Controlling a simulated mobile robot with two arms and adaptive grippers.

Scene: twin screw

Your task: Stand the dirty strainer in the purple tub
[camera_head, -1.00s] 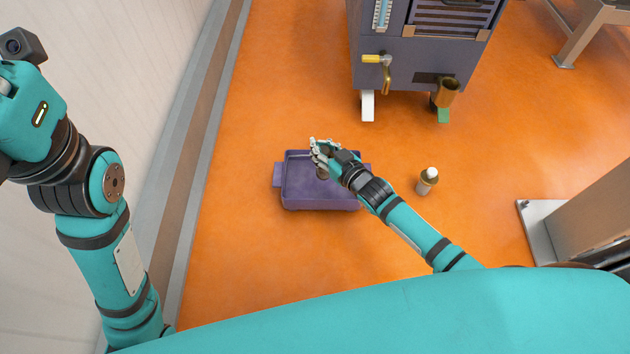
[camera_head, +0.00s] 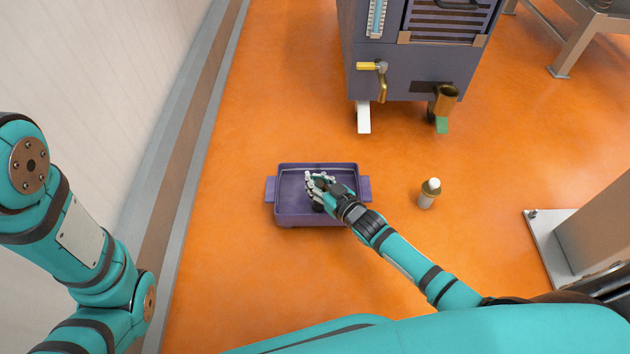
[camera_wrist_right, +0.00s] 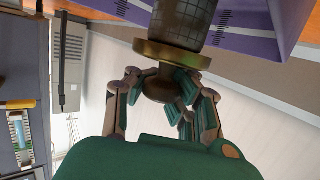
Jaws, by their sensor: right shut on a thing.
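The purple tub (camera_head: 298,221) sits on the orange floor, with a handle at each side. My right gripper (camera_head: 315,182) is over the tub's inside, right of its middle. In the right wrist view it (camera_wrist_right: 165,85) is shut on the knob end of the strainer (camera_wrist_right: 184,20), which has a brass flange and a dark, stained mesh cylinder. My left gripper is out of view.
A grey-purple machine (camera_head: 410,75) with a yellow-handled valve and a brass cup (camera_head: 445,98) stands behind. A metal post with a base plate (camera_head: 545,245) is at right. The floor left of the tub is clear.

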